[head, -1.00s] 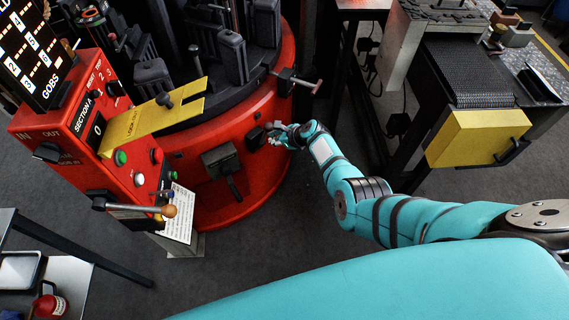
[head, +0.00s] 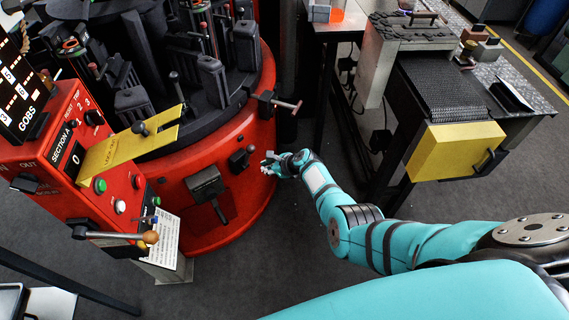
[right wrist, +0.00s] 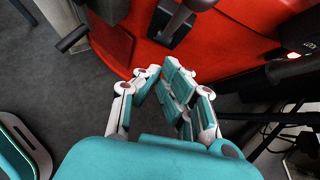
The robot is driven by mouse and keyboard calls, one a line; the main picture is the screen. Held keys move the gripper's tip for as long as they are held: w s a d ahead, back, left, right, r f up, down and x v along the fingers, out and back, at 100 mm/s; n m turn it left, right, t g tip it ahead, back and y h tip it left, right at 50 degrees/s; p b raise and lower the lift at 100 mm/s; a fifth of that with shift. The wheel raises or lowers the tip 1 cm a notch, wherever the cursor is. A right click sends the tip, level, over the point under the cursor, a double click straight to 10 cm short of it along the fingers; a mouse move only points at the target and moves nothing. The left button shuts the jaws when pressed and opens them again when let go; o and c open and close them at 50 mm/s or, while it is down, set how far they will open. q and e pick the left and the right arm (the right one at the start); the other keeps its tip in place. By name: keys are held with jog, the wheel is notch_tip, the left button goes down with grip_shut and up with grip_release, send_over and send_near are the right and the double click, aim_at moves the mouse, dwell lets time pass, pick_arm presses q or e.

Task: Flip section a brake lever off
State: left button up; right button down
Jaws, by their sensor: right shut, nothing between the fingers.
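The red machine base (head: 240,200) carries a small black lever on a black plate (head: 239,160). No readable label shows on it, so I cannot tell whether it is the section A brake lever. My right gripper (head: 267,164) is just right of this lever, apart from it. In the right wrist view the gripper (right wrist: 161,76) has its fingers together, with nothing held. The lever's grey handle (right wrist: 181,20) shows beyond the fingertips there. A ball-knobbed lever (head: 150,237) sticks out from the red SECTION A panel (head: 97,205). My left gripper is not in view.
A dark box with a hanging handle (head: 205,184) is on the base, left of the small lever. A black clamp with a T-handle (head: 272,103) juts out above my right gripper. A bench with a yellow block (head: 455,150) stands right. Grey floor is open below.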

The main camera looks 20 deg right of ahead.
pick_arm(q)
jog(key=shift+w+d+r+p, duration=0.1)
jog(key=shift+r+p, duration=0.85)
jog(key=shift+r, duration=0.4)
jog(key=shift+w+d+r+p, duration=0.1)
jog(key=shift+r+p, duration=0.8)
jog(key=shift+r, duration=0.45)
pick_arm(e)
jog(key=w+r+v, duration=0.1)
jog(key=v, duration=0.8)
jog(key=shift+a+r, duration=0.15)
jog(key=shift+r, duration=0.35)
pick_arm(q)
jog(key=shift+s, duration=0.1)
pick_arm(e)
jog(key=shift+w, duration=0.1)
